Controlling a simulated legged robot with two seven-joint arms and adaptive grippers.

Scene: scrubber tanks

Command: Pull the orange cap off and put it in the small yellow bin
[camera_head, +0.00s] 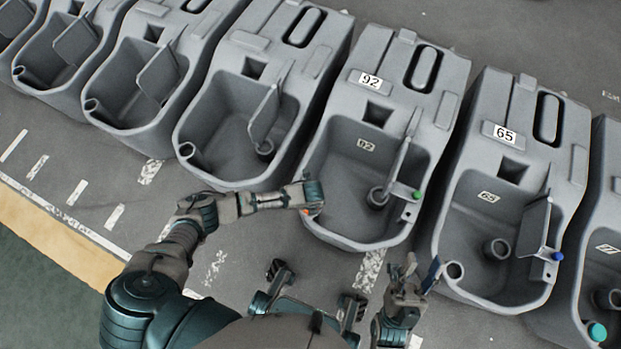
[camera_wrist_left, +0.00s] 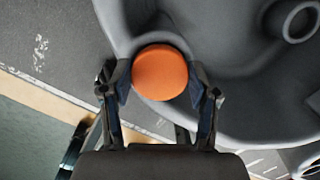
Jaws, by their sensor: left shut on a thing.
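The orange cap (camera_wrist_left: 160,72) is round and sits at the rim of the grey tank labelled 92 (camera_head: 340,165), at its front left corner. Only a sliver of the cap (camera_head: 306,212) shows in the head view. My left gripper (camera_head: 313,196) reaches in from the left and is shut on the cap, with one finger on each side of it in the left wrist view. My right gripper (camera_head: 423,268) is open and empty, low in front of the tanks labelled 92 and 65. The small yellow bin is not in view.
Several grey tanks stand in a row across the head view. The tank labelled 65 (camera_head: 470,195) is right of the held cap's tank. A green cap (camera_head: 416,195), a blue cap (camera_head: 557,256) and a teal cap (camera_head: 597,331) show. Grey floor with white markings lies at left.

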